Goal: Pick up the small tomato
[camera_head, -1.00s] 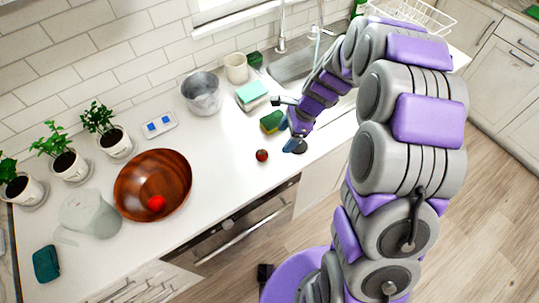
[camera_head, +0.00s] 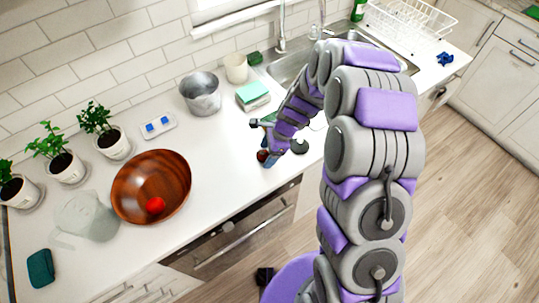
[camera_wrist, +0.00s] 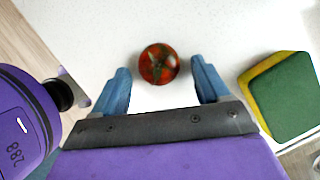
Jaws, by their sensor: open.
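The small tomato (camera_wrist: 158,64) lies on the white counter, dark red with a green star-shaped top. In the wrist view it sits just beyond and between my gripper's (camera_wrist: 161,82) two blue fingers, with a gap on each side. The gripper is open and empty. In the head view my gripper (camera_head: 266,158) is low over the counter's front part, and the small tomato (camera_head: 262,155) is mostly hidden by it. A larger bright red tomato (camera_head: 156,205) lies inside the brown wooden bowl (camera_head: 135,185) at the left.
A green and yellow sponge (camera_wrist: 281,95) lies right of my gripper in the wrist view. A metal pot (camera_head: 203,95), a cup (camera_head: 236,68) and a teal stack (camera_head: 252,95) stand behind. The counter between bowl and gripper is clear.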

